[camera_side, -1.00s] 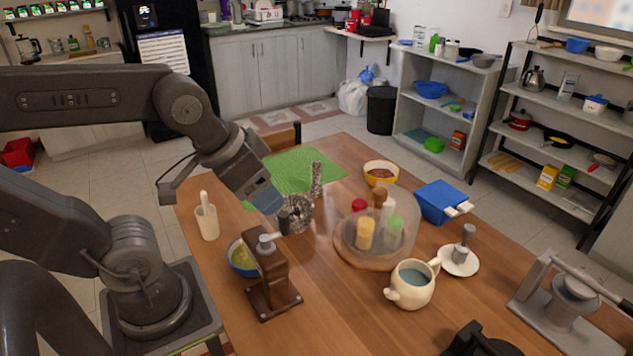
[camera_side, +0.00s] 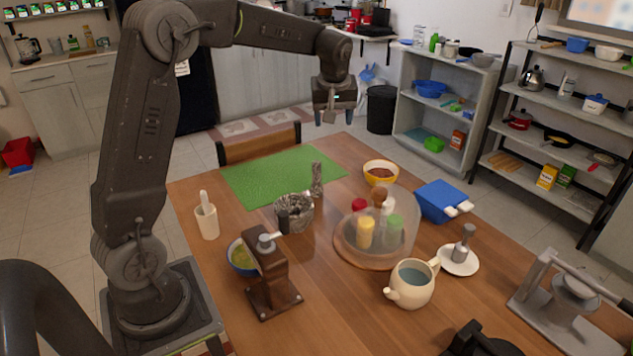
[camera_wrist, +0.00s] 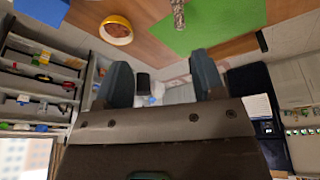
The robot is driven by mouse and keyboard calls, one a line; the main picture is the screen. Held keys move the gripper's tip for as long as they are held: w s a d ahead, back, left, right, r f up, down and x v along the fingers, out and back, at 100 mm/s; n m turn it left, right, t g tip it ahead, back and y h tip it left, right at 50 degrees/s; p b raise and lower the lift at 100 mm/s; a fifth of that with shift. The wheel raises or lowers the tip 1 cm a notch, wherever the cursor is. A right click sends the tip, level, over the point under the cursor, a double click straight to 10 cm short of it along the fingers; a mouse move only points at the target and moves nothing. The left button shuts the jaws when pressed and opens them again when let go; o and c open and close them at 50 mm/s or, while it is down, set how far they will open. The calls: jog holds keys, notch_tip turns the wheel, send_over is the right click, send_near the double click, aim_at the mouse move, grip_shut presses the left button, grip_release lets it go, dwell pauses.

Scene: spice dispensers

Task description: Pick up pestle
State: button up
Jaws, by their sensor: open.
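A grey mottled pestle (camera_side: 316,180) stands upright on the wooden table, by the edge of the green mat. Its matching grey mortar (camera_side: 299,222) stands just in front and to the left of it, apart from it. In the wrist view the pestle (camera_wrist: 178,14) shows at the top edge, partly cut off, beside the green mat. My gripper (camera_side: 335,112) is open and empty, high up behind the far edge of the table, well above and behind the pestle. In the wrist view its two blue-grey fingers (camera_wrist: 162,80) are spread apart.
The green mat (camera_side: 265,178) is bare. A yellow bowl (camera_side: 381,172), a blue box (camera_side: 440,200) and a round spice holder (camera_side: 362,258) stand to the right. A white cup with a rod (camera_side: 206,222) and a brown dispenser (camera_side: 270,285) stand to the left and front.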

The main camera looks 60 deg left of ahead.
jog(key=w+a+f+n+g, duration=0.1)
jog(key=w+a+f+n, duration=0.25)
jog(key=a+f, duration=0.3)
jog(key=n+g, duration=0.1)
jog(key=n, duration=0.1)
send_near(316, 169)
jog(key=shift+y, duration=0.3)
jog(key=x, duration=0.4)
jog(key=a+x, duration=0.1)
jog(key=x, duration=0.1)
jog(key=shift+w+r, duration=0.15)
jog(key=shift+w, duration=0.25)
jog(key=shift+x, duration=2.9)
jog(key=shift+w+d, duration=0.1)
jog(key=c, duration=1)
